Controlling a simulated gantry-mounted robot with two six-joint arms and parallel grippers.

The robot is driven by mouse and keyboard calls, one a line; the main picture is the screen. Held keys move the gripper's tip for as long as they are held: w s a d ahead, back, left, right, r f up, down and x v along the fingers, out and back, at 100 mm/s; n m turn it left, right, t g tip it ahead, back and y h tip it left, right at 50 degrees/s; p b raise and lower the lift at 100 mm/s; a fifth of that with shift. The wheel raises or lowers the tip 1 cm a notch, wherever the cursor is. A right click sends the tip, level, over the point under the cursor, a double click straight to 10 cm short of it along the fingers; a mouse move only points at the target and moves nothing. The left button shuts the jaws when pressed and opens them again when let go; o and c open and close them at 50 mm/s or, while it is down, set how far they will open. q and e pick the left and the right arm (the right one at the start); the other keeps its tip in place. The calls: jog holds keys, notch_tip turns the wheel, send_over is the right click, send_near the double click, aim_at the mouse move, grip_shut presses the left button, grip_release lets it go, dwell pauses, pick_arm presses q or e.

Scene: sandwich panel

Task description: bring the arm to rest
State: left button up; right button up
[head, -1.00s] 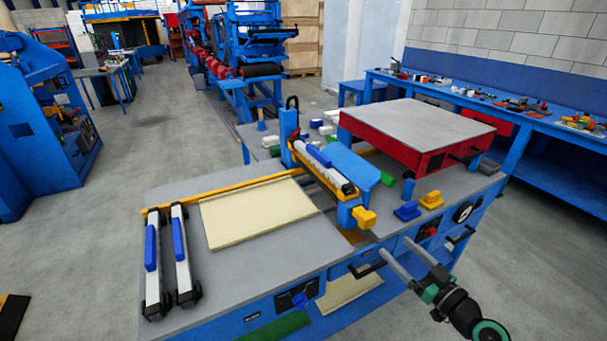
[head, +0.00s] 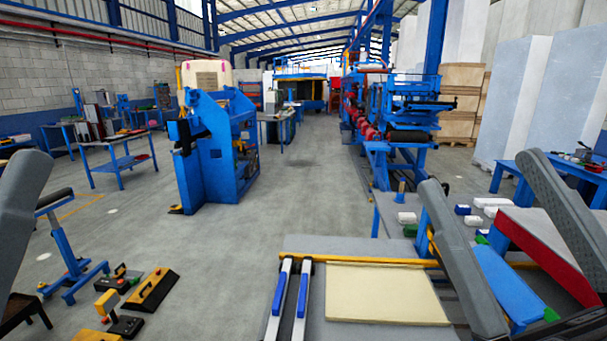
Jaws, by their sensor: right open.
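My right gripper (head: 484,172) is close to the camera in the head view. Its two grey fingers rise from the lower right edge, wide apart, with nothing seen between them except the background. It is open and looks empty. The rest of my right arm is out of the picture. At the left edge a single grey part of my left gripper (head: 22,215) shows. The rest of it is cut off, so its opening cannot be told.
Behind the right fingers is a workbench (head: 385,250) with a cream panel (head: 385,295), two blue-handled bars (head: 292,292) and a red-sided box (head: 540,250). A blue machine (head: 215,160) and black-and-yellow tools (head: 140,295) stand left. The middle floor is clear.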

jog(key=s+d+r+m+t+h, duration=0.2)
jog(key=s+d+m+h, duration=0.1)
jog(key=d+m+h, duration=0.15)
pick_arm(q)
notch_tip(320, 180, up, 38)
jog(key=p, duration=3.7)
jog(key=shift+p, duration=0.4)
pick_arm(e)
notch_tip(320, 180, up, 38)
jog(key=m+h, duration=0.1)
jog(key=m, duration=0.1)
jog(key=shift+m+h, duration=0.35)
jog(key=shift+w+a, duration=0.1)
